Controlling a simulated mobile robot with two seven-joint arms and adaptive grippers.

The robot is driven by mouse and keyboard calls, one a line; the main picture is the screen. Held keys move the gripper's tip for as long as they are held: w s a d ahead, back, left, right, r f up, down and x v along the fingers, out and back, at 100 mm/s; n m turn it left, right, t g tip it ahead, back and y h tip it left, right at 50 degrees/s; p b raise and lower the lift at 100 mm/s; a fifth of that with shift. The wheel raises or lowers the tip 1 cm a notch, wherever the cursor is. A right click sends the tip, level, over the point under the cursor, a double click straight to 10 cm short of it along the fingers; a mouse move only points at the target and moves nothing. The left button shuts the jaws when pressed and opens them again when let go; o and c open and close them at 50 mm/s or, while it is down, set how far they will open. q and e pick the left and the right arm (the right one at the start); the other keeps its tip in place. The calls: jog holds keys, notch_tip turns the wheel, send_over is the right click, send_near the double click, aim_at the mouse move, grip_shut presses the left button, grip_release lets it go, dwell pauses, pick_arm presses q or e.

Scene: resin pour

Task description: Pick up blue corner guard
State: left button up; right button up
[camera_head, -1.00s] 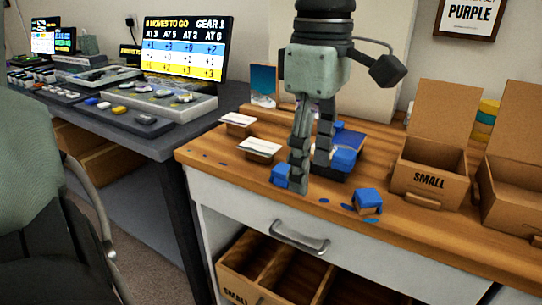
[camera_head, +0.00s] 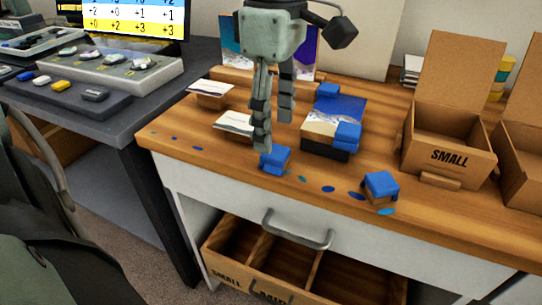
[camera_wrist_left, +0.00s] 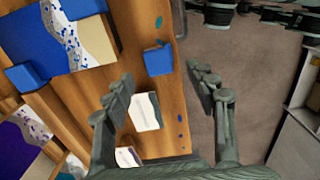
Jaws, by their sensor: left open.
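Blue corner guards show in several places. One blue corner guard (camera_head: 275,160) stands on the wooden counter near its front edge. Another (camera_head: 380,186) sits on a small brown block to the right. Two more, one near (camera_head: 347,135) and one far (camera_head: 328,90), are on corners of a blue-and-white resin panel (camera_head: 333,112). My left gripper (camera_head: 273,131) is open and empty, pointing down just above and behind the nearest guard. In the left wrist view that guard (camera_wrist_left: 158,61) lies just beyond and between the open fingertips (camera_wrist_left: 160,77). My right gripper is out of view.
White cards on small holders (camera_head: 234,122) stand left of the gripper. An open cardboard box marked SMALL (camera_head: 449,155) stands at right. An open sectioned drawer (camera_head: 260,250) is below the counter front. Blue spots mark the counter (camera_head: 327,189).

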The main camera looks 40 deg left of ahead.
aim_at(276, 158)
pick_arm(q)
notch_tip(276, 158, down, 4)
jog(key=shift+w+a+f, duration=0.1)
jog(key=shift+a+f, duration=0.05)
jog(key=shift+c, duration=0.3)
jog(key=c, duration=0.8)
